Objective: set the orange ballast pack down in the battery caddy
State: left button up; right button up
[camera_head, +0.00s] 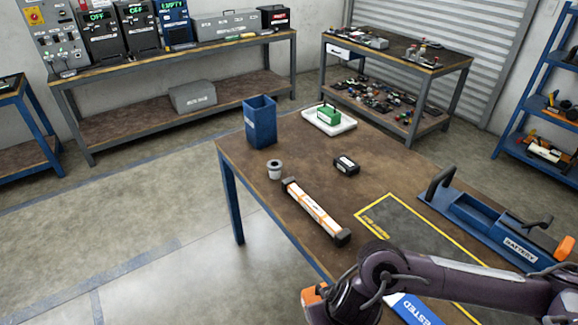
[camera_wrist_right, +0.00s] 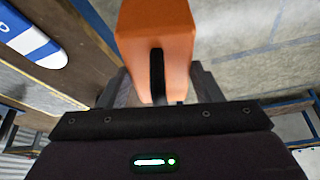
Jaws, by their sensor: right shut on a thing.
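The orange ballast pack (camera_wrist_right: 155,35) is in my right gripper (camera_wrist_right: 158,85), with a finger on each side and a dark strap down its middle. In the head view a small orange part of the pack (camera_head: 313,296) shows beside my right wrist, off the table's front edge; the fingers are hidden there. The blue battery caddy (camera_head: 487,222), labelled BATTERY, stands at the right of the table with a black handle and an orange part at its right end. It is well apart from the pack. My left gripper is not in view.
On the brown table (camera_head: 300,150) are a white-orange bar (camera_head: 316,210), a small black box (camera_head: 346,165), a grey cup (camera_head: 275,169), a blue bin (camera_head: 260,122) and a white tray (camera_head: 345,127). A blue TESTED item (camera_head: 415,310) lies near my arm. A yellow-outlined area (camera_head: 410,225) is largely clear.

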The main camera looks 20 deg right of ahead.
aim_at(472, 216)
jog(key=i+l+z, duration=0.1)
jog(key=i+z, duration=0.2)
jog(key=z, duration=0.2)
jog(key=i+z, duration=0.3)
jog(key=z, duration=0.15)
jog(key=i+z, duration=0.3)
jog(key=z, duration=0.2)
jog(key=i+u, duration=0.3)
